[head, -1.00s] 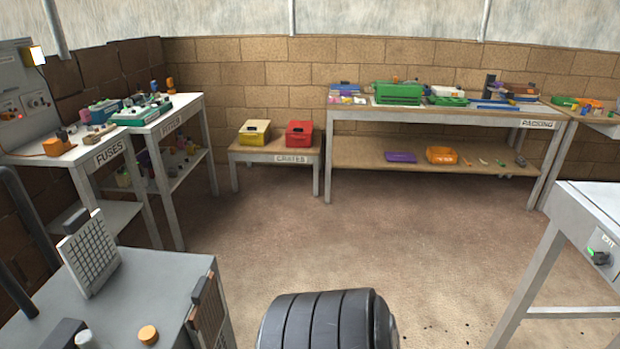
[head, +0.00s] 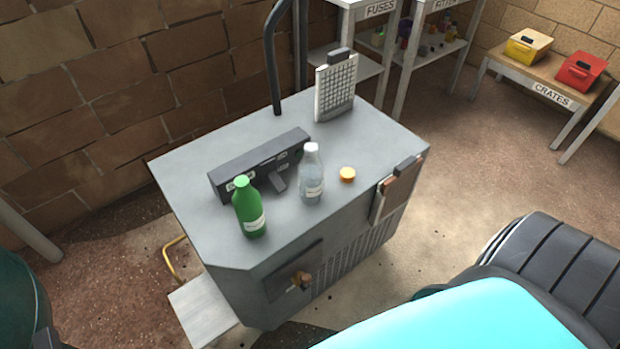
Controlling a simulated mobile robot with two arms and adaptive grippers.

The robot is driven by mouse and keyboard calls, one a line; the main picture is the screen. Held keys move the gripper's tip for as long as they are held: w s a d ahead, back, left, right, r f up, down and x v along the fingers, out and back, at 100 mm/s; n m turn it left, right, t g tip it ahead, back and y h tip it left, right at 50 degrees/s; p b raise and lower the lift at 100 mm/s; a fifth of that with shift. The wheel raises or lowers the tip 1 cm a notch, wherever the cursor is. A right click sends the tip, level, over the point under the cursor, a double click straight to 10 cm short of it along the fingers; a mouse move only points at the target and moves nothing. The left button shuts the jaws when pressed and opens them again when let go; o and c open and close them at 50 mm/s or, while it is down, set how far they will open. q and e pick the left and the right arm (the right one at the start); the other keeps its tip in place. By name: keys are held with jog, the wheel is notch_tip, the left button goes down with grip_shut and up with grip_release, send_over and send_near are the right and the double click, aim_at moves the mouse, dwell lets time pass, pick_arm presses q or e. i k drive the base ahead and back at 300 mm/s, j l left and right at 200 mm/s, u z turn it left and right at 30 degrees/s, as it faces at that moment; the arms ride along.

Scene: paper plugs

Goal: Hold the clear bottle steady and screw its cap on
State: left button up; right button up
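The clear bottle (head: 311,182) stands upright on the grey cabinet top (head: 370,135), with a pale label and a whitish top. I cannot tell whether the whitish top is bare neck or a cap. A small round orange cap (head: 347,174) lies on the cabinet top just to the right of the bottle, apart from it. A green bottle (head: 248,208) stands upright to the left, near the front edge. Neither of my grippers is in view.
A long dark box (head: 262,163) with small labels lies close behind the bottles. A grid-faced panel (head: 336,88) stands at the back of the cabinet top, and a dark bent pole (head: 271,55) rises beside it. The right part of the top is mostly clear.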

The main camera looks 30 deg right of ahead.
aim_at(310, 165)
jog(key=z, duration=1.35)
